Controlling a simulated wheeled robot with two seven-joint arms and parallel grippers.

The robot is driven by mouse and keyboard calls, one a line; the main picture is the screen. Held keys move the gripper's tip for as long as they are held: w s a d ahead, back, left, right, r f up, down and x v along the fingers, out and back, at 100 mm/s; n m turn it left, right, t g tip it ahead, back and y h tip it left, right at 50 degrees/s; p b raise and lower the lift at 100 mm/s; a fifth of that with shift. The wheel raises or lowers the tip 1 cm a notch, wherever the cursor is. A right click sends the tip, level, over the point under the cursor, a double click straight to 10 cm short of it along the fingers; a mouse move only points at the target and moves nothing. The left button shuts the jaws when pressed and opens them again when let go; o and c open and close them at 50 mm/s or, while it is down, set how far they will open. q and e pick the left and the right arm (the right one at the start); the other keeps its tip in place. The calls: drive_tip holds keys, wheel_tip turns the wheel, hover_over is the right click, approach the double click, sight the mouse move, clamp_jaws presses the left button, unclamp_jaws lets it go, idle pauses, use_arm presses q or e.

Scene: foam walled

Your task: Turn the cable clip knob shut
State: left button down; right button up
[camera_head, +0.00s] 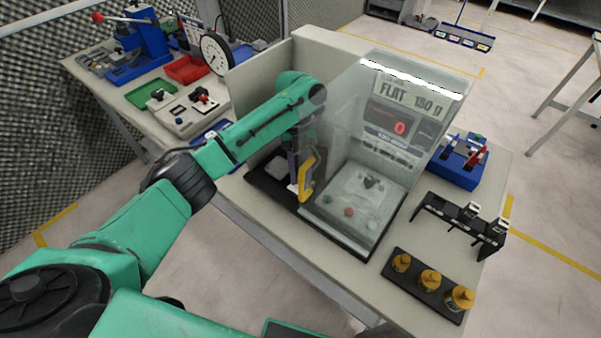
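My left gripper (294,180) points down at the front left of a clear-walled test box (445,113), beside a yellow handle (307,178). I cannot tell whether its fingers touch the handle or are open. No cable clip knob can be made out for certain. A pale panel (340,205) inside the box carries a dark fitting (373,182) and small red and green buttons. Another pale panel (183,122) on the left bench has a black and red knob-like part (204,97). My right gripper is out of view.
A red tray (188,69), a green tray (150,91) and a dial gauge (217,54) are on the left bench. Right of the box are a blue fixture (458,165), a black rack (455,222) and brass weights (430,279) on a black tray. The display reads 0.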

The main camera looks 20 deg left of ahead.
use_arm(q)
drive_tip(key=c, duration=0.6)
unclamp_jaws()
